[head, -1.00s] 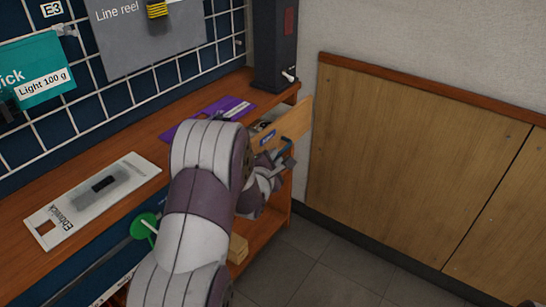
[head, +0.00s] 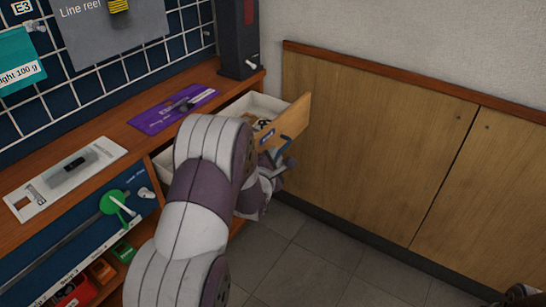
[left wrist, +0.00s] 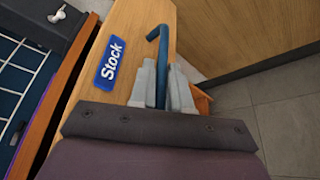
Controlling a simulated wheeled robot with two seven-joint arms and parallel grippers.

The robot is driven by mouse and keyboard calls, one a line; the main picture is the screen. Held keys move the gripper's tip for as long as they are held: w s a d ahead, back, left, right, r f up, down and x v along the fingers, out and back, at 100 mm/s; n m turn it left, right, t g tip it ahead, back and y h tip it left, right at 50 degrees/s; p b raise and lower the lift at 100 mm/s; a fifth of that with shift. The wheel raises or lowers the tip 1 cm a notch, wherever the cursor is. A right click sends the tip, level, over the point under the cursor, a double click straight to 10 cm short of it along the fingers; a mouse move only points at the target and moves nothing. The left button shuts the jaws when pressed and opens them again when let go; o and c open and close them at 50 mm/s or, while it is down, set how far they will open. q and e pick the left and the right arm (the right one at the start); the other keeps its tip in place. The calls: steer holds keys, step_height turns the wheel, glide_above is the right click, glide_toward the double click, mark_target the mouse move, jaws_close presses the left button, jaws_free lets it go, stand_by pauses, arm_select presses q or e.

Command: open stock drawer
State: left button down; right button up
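The stock drawer (head: 288,122) stands pulled out from under the bench top, with its white inside and some small contents showing. Its wooden front carries a blue "Stock" label (left wrist: 111,62) and a blue bar handle (left wrist: 158,48). My left gripper (head: 281,168) is at the drawer front in the head view. In the left wrist view its fingers (left wrist: 161,88) are closed around the handle, which runs between them. My left arm hides part of the drawer's near side. My right gripper does not show in these frames.
The bench top (head: 108,133) holds a purple packet (head: 172,108) and a white packet (head: 66,178). A dark post (head: 239,38) stands at its far end. Wooden wall panels (head: 370,140) lie right of the drawer, with free tiled floor (head: 320,255) between.

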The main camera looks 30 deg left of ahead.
arm_select(q)
steer(key=c, duration=1.4)
jaws_free()
steer(key=shift+c, duration=0.2)
steer(key=shift+s, duration=0.1)
steer(key=shift+s+r, duration=0.15)
steer(key=shift+s, duration=0.15)
steer(key=p+v, duration=0.4)
steer(key=v, duration=0.8)
